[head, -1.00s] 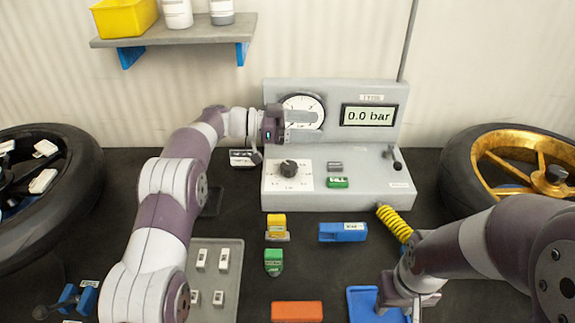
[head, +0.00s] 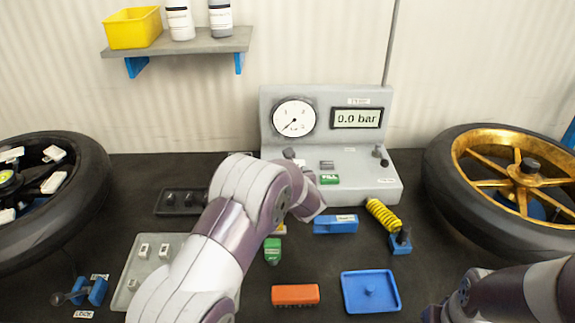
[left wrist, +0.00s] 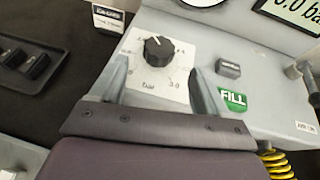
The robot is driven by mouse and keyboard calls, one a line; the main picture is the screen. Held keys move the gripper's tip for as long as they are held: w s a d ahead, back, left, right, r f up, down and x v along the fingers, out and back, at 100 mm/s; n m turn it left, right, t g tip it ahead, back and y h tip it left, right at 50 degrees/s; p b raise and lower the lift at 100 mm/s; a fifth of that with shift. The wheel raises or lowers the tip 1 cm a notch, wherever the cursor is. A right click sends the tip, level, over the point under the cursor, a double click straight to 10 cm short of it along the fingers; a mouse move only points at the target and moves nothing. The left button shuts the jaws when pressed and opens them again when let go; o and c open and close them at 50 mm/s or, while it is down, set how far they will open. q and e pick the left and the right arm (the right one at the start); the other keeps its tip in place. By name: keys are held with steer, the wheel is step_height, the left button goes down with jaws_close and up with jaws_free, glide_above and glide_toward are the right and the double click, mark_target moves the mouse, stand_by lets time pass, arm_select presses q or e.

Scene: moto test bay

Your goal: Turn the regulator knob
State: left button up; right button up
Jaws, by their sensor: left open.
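The regulator knob (left wrist: 157,47) is a black round knob on a white dial plate (left wrist: 143,84) of the grey test panel. In the left wrist view it stands just beyond my left gripper (left wrist: 160,72), roughly centred between the two fingers. The gripper is open and the fingers appear apart from the knob. In the head view only the top of the knob (head: 289,153) shows; my left arm covers the rest of the dial and my left gripper. The digital display (head: 357,118) reads 0.0 bar. My right gripper is out of view; only part of its arm shows at the lower right.
A small lever (head: 381,157) stands at the panel's right. A yellow spring (head: 382,214), blue block (head: 336,224), orange block (head: 295,294) and blue tray (head: 370,290) lie in front.

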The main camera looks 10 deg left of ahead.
arm_select(q)
steer(key=p+x, duration=0.1)
steer(key=x, duration=0.7)
steer(key=shift+w+a, duration=0.2)
steer(key=shift+w, duration=0.15)
